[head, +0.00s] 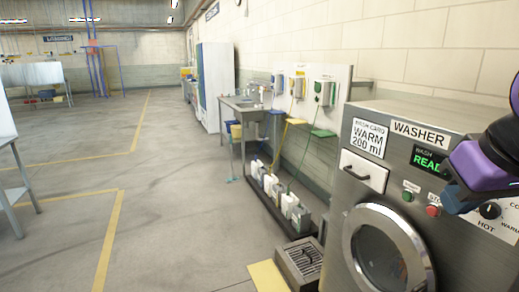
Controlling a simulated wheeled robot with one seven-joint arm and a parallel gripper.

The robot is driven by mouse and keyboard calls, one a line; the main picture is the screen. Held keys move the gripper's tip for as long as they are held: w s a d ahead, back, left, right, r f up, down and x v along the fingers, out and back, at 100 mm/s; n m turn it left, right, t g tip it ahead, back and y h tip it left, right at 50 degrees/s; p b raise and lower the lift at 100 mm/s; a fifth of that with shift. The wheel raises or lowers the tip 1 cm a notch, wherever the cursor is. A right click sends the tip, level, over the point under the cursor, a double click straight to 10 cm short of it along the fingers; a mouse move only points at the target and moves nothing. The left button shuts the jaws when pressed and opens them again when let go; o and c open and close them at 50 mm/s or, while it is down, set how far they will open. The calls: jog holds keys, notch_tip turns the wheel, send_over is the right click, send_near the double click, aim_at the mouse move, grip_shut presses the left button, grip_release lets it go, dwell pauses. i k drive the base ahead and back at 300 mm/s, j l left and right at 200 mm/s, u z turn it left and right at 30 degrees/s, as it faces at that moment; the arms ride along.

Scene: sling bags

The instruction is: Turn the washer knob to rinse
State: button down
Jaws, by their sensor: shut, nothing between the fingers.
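No "rinse" mark is readable on the visible part. My gripper (461,203), purple and blue, is at the right edge, in front of the panel and left of the knob in the picture. It is shut and empty.
Below the panel is the round washer door (388,258). A green button (407,196) and a red button (433,211) are left of the knob. A drawer with a handle (362,172) is above the door. White bottles (270,184) stand in a floor tray.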

aim_at(489, 210)
jog(key=k, duration=0.55)
jog(key=k+z, duration=0.1)
jog(key=z, duration=1.25)
jog(key=j+z, duration=0.15)
jog(key=z, duration=0.25)
jog(key=i+j+z, duration=0.1)
jog(key=z, duration=0.25)
jog(key=j+z, duration=0.2)
jog(key=z, duration=0.2)
jog(key=j+z, duration=0.15)
jog(key=z, duration=0.25)
jog(key=k+j, duration=0.1)
jog(key=j, duration=0.45)
jog(key=k+j, duration=0.1)
jog(key=j, duration=0.45)
jog(key=k+j, duration=0.1)
jog(key=j, duration=0.4)
jog(key=k+j, duration=0.1)
jog(key=j, duration=1)
jog(key=k+j, duration=0.15)
jog(key=j, duration=0.4)
jog(key=j+z, duration=0.25)
jog(key=j, duration=0.15)
jog(key=j+z, duration=0.25)
jog(key=j, duration=0.1)
